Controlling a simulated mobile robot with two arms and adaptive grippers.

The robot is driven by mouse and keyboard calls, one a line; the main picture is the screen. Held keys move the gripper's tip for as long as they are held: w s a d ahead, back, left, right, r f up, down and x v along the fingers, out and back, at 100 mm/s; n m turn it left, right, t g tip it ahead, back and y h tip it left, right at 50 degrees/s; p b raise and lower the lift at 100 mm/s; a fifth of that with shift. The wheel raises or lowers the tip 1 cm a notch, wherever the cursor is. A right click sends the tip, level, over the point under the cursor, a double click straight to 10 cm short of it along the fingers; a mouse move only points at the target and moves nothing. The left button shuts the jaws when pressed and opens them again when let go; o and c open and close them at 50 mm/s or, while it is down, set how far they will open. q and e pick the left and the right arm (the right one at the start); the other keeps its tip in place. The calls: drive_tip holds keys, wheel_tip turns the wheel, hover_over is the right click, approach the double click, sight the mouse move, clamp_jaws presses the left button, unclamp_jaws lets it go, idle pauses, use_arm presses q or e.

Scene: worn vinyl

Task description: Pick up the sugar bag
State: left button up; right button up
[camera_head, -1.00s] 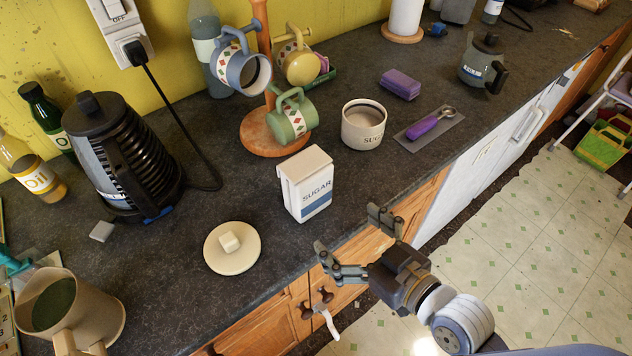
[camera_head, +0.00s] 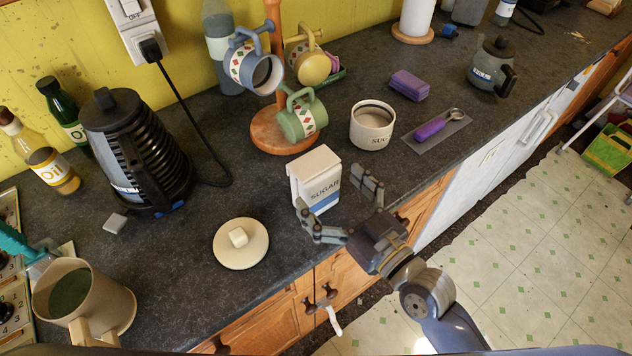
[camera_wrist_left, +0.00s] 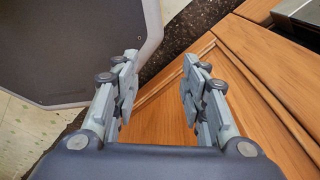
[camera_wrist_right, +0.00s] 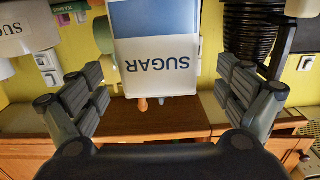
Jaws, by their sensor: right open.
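The sugar bag (camera_head: 312,171), a white box-shaped pack with a blue band, stands upright on the dark counter near its front edge. My right gripper (camera_head: 328,190) is open at the front of the bag, with one finger towards each side. In the right wrist view the bag (camera_wrist_right: 157,48) shows upside down between the spread fingers (camera_wrist_right: 158,75), with gaps on both sides. Its lower front is partly hidden by the fingers in the head view. My left gripper (camera_wrist_left: 160,60) is open and empty in front of wooden cupboard panels, and is outside the head view.
A mug tree with mugs (camera_head: 301,115) stands behind the bag. A sugar pot (camera_head: 372,128) is to the right. A round lid (camera_head: 240,254) lies to the left, near the kettle (camera_head: 135,150). Bare counter surrounds the bag.

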sight(315, 176)
drive_tip(key=x, duration=0.2)
drive_tip(key=p+x, duration=0.1)
drive_tip(key=x, duration=0.1)
drive_tip(key=shift+w+a+f, duration=0.2)
drive_tip(key=shift+w+f, duration=0.05)
drive_tip(key=shift+w, duration=0.1)
drive_tip(key=c, duration=1.4)
